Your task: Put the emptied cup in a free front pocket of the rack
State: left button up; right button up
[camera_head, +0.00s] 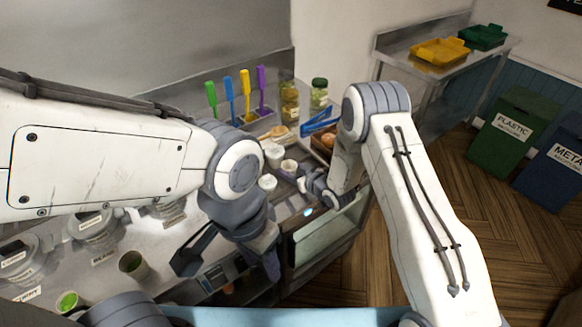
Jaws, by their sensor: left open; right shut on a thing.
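My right gripper (306,181) is shut at the counter's right end. A small white cup (289,166) is at its fingertips and seems to be what it holds; the contact is too small to see clearly. Two more white cups stand close by, one behind (275,155) and one in front (267,182). I cannot make out the rack or its pockets clearly around these cups. My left gripper (228,262) is open and empty, its fingers spread low over the front of the counter, well apart from the cups.
Green, blue, yellow and purple spatulas (245,90) stand at the back, beside two jars (319,94). A tray with brown food (328,141) and blue tongs (320,121) lies behind my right gripper. Lidded containers (92,226) and a cup of green stuff (68,301) are at left.

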jog(key=shift+f+b, duration=0.65)
jog(key=shift+b, duration=0.1)
